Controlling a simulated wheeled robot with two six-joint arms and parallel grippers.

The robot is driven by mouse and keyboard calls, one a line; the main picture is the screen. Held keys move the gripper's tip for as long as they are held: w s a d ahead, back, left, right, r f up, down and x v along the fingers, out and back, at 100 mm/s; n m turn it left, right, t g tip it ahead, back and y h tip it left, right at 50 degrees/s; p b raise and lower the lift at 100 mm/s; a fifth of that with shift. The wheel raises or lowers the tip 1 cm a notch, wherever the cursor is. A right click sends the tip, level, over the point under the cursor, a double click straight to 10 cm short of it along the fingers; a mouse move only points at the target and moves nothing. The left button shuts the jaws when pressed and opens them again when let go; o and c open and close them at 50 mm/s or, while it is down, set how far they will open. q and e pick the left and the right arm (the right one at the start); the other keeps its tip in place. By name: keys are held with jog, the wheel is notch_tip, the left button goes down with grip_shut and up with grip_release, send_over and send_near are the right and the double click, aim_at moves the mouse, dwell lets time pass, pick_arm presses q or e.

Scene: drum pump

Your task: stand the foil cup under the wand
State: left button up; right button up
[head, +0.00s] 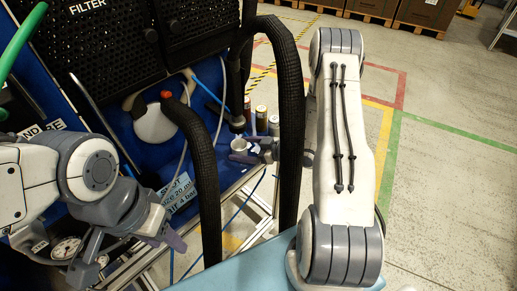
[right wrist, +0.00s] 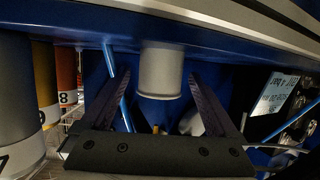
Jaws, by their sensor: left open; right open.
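The foil cup (head: 239,146), a small silvery cylinder, stands on the blue ledge below a dark upright nozzle that looks like the wand (head: 237,124). I cannot tell whether the cup is centred under it. My right gripper (head: 252,153) is open beside the cup. In the right wrist view the cup (right wrist: 161,72) appears upside down between the open fingers (right wrist: 150,82), with a gap on both sides. My left gripper (head: 172,239) is open and empty at the lower left, in front of the machine, away from the cup.
Several numbered cans (head: 261,118) stand along the ledge behind the cup; they fill the left edge of the right wrist view (right wrist: 15,100). Thick black hoses (head: 290,120) hang close to my right arm.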

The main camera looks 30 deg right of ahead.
jog(key=v, duration=1)
jog(key=shift+s+d+b, duration=0.2)
jog(key=shift+b, duration=0.15)
